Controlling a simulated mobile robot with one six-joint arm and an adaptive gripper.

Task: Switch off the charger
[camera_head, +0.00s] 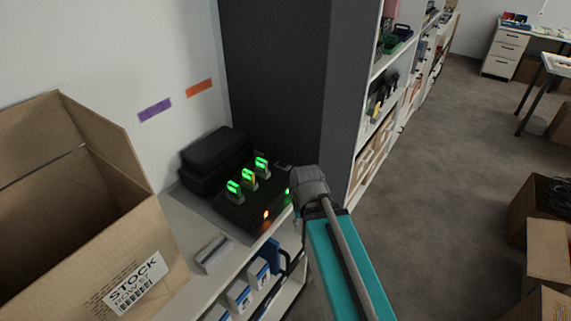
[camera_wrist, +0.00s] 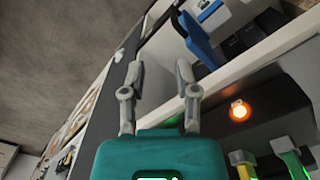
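The charger (camera_head: 250,212) is a dark box on the white shelf top, with several battery packs lit green standing in it. A glowing orange switch (camera_head: 266,215) is on its front face, and a small green light (camera_head: 287,191) shows to the right. In the wrist view the orange switch (camera_wrist: 240,111) lies right of my gripper (camera_wrist: 161,65), beyond the right finger and not between the fingers. My gripper is open and empty, with a gap between its fingers. In the head view my arm's end is just right of the charger, and the fingertips are largely hidden.
A large open carton (camera_head: 70,220) stands left of the charger. Black cases (camera_head: 215,155) lie behind it. Blue and white bins (camera_head: 240,295) sit on the shelf below. A dark cabinet side (camera_head: 290,90) rises behind. Grey floor (camera_head: 440,190) is open to the right.

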